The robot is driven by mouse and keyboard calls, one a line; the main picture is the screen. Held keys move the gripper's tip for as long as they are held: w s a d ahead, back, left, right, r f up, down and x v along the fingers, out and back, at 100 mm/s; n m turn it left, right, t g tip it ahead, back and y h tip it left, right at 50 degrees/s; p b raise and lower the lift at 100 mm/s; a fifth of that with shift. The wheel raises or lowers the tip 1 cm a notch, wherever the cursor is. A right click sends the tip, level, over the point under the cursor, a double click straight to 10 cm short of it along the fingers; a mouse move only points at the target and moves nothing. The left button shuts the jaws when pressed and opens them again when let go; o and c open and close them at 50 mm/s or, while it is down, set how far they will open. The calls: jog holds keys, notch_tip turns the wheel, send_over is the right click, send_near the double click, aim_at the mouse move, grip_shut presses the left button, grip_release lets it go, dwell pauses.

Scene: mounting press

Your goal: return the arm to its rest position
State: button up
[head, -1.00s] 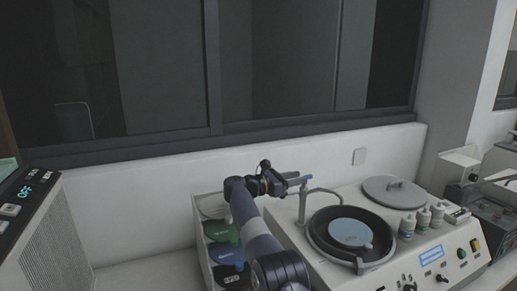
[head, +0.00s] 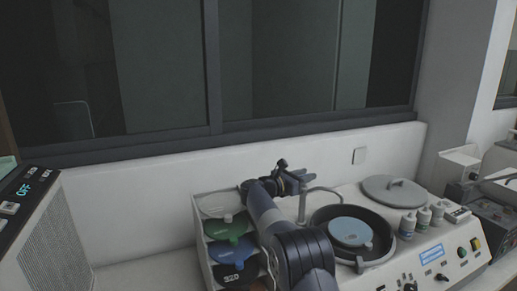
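My arm reaches up from the bottom of the head view, between the disc rack and the polishing machine. My gripper (head: 296,176) is at its far end, near the white wall and above the back left of the machine. It is small and dark here, and I cannot make out whether its fingers are apart or closed. I see no object held in it.
The rack (head: 199,236) with several coloured discs stands left of my arm. The polishing machine (head: 385,262) with its round basin (head: 318,222), a grey lid (head: 394,191) and several bottles (head: 423,217) is to the right.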

jog(key=shift+n+t+y, duration=0.4)
jog(key=shift+t, duration=0.1)
jog(key=shift+d+n+t+y+b, duration=0.1)
jog(key=shift+n+t+y+b, duration=0.25)
jog(key=shift+n+t+y, duration=1.05)
jog(key=shift+t+y, duration=0.3)
